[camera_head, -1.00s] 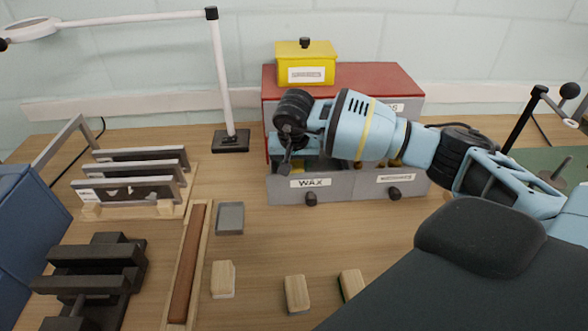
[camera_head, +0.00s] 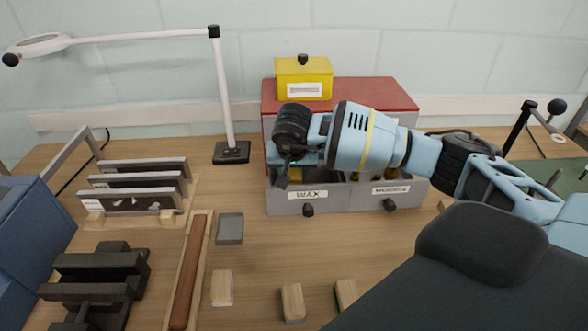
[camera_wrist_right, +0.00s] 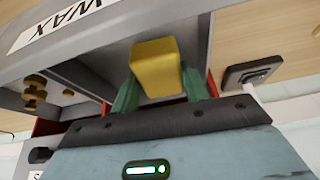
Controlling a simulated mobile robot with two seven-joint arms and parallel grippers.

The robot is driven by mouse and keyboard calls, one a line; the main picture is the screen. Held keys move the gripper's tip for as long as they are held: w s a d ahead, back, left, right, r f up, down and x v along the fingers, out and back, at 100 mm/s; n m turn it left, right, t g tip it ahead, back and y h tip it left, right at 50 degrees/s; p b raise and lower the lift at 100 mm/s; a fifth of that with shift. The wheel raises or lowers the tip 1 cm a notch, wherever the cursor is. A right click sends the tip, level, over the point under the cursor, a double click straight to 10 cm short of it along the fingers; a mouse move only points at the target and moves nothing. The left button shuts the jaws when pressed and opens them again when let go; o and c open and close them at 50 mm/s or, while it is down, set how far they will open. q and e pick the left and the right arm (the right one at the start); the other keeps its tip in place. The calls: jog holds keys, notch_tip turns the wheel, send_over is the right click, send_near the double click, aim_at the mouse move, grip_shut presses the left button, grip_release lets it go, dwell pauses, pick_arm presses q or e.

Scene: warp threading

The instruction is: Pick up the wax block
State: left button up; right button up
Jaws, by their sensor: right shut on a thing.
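The wax block (camera_wrist_right: 157,70) is a yellow block in the right wrist view. My right gripper (camera_wrist_right: 158,88) is shut on it, with a green finger on each side. In the head view the right gripper (camera_head: 285,178) is over the open drawer labelled WAX (camera_head: 290,200). The wax block is hidden there behind the gripper. The WAX drawer front also shows at the top left of the wrist view (camera_wrist_right: 110,30). My left gripper is not in view.
A yellow box (camera_head: 304,80) sits on the red-topped cabinet (camera_head: 370,92). A second open drawer (camera_head: 400,192) is beside the WAX drawer. A lamp base (camera_head: 231,152), a grey tray (camera_head: 230,228) and several wooden blocks (camera_head: 292,302) are on the table.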

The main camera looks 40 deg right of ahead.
aim_at(293, 180)
jog(key=shift+s+a+t+h, duration=0.15)
jog(key=shift+s+t+h, duration=0.2)
jog(key=shift+t, duration=0.35)
notch_tip(293, 180, up, 12)
jog(key=s+a+p, duration=0.2)
jog(key=s+p, duration=0.1)
jog(key=p, duration=0.2)
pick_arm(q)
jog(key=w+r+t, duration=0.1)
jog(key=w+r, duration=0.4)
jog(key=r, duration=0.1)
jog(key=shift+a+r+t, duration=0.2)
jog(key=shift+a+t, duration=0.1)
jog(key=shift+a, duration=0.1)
pick_arm(e)
jog(key=s+a+g, duration=0.1)
jog(key=s+a, duration=0.4)
jog(key=s, duration=0.3)
jog(key=s+a+g+y, duration=0.1)
jog(key=s+a, duration=0.4)
jog(key=s, duration=0.4)
jog(key=shift+s+a+r+g, duration=0.2)
jog(key=shift+s+a+g, duration=0.1)
jog(key=shift+a, duration=0.1)
jog(key=shift+y, duration=0.25)
